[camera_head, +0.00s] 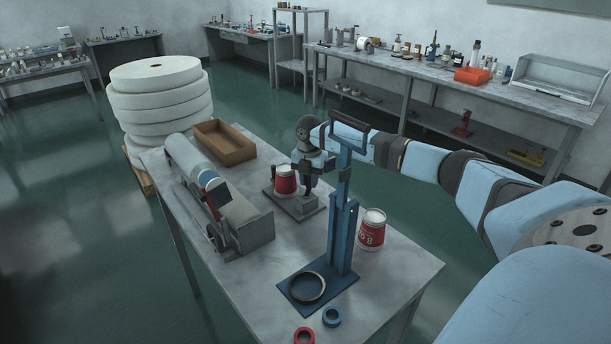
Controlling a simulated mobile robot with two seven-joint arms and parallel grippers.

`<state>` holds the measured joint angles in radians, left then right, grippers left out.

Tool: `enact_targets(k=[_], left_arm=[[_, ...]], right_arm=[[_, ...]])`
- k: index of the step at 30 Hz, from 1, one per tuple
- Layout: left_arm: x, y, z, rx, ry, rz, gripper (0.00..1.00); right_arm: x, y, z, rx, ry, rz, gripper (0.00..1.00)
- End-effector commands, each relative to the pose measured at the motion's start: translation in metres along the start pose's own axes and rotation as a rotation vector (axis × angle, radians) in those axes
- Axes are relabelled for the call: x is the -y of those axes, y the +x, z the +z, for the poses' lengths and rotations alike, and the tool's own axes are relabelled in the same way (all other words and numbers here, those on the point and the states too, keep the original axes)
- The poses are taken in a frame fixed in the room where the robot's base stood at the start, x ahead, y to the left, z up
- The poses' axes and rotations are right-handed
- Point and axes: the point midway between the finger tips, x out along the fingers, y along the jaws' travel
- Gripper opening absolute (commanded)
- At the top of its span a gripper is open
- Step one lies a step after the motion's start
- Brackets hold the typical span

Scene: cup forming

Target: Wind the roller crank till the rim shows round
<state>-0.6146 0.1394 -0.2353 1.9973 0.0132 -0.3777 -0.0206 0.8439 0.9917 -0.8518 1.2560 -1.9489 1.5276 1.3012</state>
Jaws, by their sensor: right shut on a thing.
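A red and white paper cup (285,182) sits on a small grey roller fixture (290,208) near the middle of the table. My right gripper (308,184) points down at the fixture, just right of the cup. It is shut, apparently on the roller crank, which the fingers and wrist mostly hide. The cup's pale rim shows at its top, but it is too small to tell how round it is. My left gripper is out of view.
A blue upright stand (342,235) rises close in front of my right arm. Another red cup (371,232) stands right of it. A grey machine (240,222) and a brown tray (226,150) are at left.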

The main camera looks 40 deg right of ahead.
Motion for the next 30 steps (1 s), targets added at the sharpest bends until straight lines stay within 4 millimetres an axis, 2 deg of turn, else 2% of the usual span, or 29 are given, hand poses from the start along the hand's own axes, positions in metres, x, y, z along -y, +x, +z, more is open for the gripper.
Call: enact_targets(k=[18, 30], left_arm=[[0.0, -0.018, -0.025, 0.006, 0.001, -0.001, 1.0], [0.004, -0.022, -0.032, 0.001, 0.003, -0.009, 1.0]], right_arm=[[0.022, -0.002, -0.002, -0.001, 0.532, -0.001, 0.0], [0.028, 0.0, -0.005, -0.001, 0.692, -0.002, 0.0]])
